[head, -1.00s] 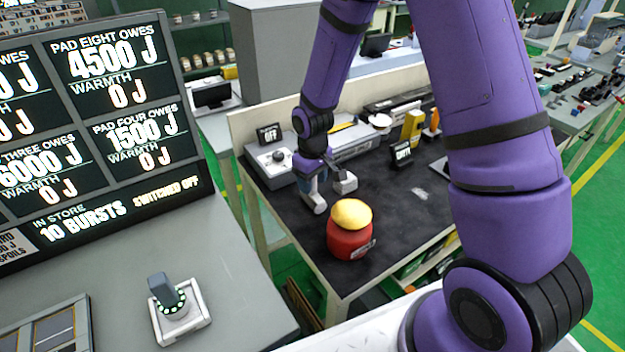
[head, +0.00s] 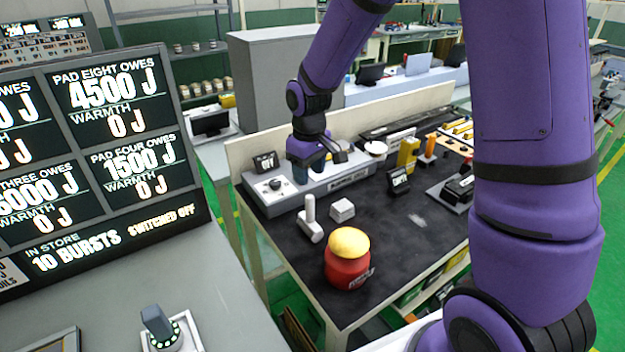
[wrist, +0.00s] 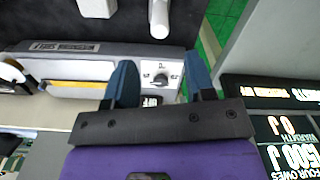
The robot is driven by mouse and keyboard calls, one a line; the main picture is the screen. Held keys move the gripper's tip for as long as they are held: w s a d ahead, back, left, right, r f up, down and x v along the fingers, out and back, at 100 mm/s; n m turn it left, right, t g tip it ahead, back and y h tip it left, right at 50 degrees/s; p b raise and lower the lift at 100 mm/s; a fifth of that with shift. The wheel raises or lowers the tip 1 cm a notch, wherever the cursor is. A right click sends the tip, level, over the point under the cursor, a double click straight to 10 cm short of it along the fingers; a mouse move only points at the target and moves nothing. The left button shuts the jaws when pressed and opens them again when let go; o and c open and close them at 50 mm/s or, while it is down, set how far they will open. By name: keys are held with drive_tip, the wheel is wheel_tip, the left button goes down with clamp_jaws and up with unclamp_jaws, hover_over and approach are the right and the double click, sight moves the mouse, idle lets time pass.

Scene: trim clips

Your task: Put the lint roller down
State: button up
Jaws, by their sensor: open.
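The lint roller (head: 311,222) is a pale handle with a cylindrical head, resting on the black worktop of the bench. It also shows at the top edge of the wrist view (wrist: 159,16), partly cut off. My gripper (head: 309,168) is open and empty, above and behind the roller, over the grey control box. In the wrist view the two blue fingers of my gripper (wrist: 158,80) are wide apart, with the box's knob seen between them. The roller is clear of both fingers.
A pale block (head: 342,210) lies right of the roller. A red jar with a yellow top (head: 347,270) stands in front. The grey control box (head: 335,181) with a knob and an "OFF" sign (head: 265,162) is at the back. The worktop's front right is clear.

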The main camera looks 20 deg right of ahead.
drive_tip(key=shift+s+d+r, duration=0.1)
drive_tip(key=shift+r, duration=0.4)
drive_tip(key=s+d+r+m+t, duration=0.1)
drive_tip(key=s+d+r, duration=0.1)
drive_tip(key=s+r, duration=0.4)
drive_tip(key=s+d+r+m+t, duration=0.1)
drive_tip(key=s+d+r, duration=0.15)
drive_tip(key=r, duration=0.55)
drive_tip(key=s+d+r+m+t, duration=0.1)
drive_tip(key=s+r, duration=0.2)
drive_tip(key=s, duration=0.5)
drive_tip(key=s+d+r+m+t, duration=0.1)
drive_tip(key=s+r, duration=0.3)
drive_tip(key=s, duration=0.5)
drive_tip(key=shift+s+d+r+m+t, duration=0.15)
drive_tip(key=shift+s+r+m+t, duration=0.15)
drive_tip(key=shift+m+t, duration=0.3)
drive_tip(key=shift+o, duration=0.4)
drive_tip(key=shift+w, duration=0.15)
